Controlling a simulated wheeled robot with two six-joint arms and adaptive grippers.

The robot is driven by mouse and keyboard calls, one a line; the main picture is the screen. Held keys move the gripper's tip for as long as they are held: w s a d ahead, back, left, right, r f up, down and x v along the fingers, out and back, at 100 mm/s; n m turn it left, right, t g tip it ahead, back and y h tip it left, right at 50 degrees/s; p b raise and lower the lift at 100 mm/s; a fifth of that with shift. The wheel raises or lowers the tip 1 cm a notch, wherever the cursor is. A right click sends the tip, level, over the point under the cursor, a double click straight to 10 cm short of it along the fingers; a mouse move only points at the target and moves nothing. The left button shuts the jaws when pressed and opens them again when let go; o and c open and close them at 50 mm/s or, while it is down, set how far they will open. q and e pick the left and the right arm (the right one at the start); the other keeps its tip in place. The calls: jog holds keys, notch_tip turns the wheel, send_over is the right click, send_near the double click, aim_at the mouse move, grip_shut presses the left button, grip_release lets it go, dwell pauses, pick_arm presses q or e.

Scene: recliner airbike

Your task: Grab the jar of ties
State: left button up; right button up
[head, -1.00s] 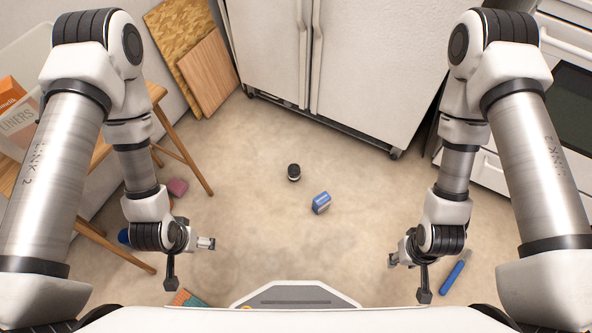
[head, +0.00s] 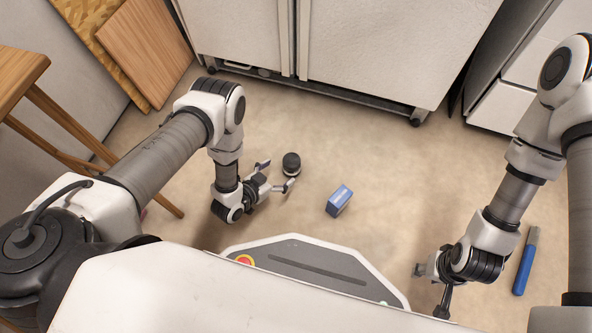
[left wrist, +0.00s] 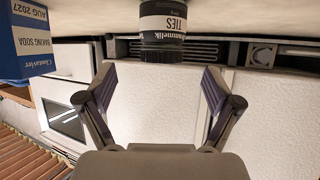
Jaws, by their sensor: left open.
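The jar of ties (head: 291,162) is a small dark jar with a black lid, standing on the floor in the head view. In the left wrist view the jar (left wrist: 162,25) appears upside down at the top, its label reading "TIES". My left gripper (head: 280,174) is open, close beside the jar on its left, with the fingers pointing at it. In the left wrist view the spread fingers of the left gripper (left wrist: 157,78) are empty and the jar lies beyond their tips. My right gripper (head: 420,270) is far off at the lower right; its finger opening is unclear.
A blue baking soda box (head: 339,200) lies on the floor right of the jar; it also shows in the left wrist view (left wrist: 25,42). A blue-handled tool (head: 525,262) lies at right. A white fridge (head: 380,55) stands behind. A wooden stool (head: 45,110) is at left.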

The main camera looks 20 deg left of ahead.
aim_at(292, 162)
pick_arm(q)
jog(key=b+x, duration=0.5)
jog(key=x, duration=0.2)
jog(key=shift+w+f, duration=0.15)
jog(key=shift+f, duration=0.15)
jog(key=shift+w+r, duration=0.1)
jog(key=shift+w, duration=0.05)
jog(key=shift+r, duration=0.1)
jog(key=shift+c, duration=0.6)
jog(key=c, duration=1.4)
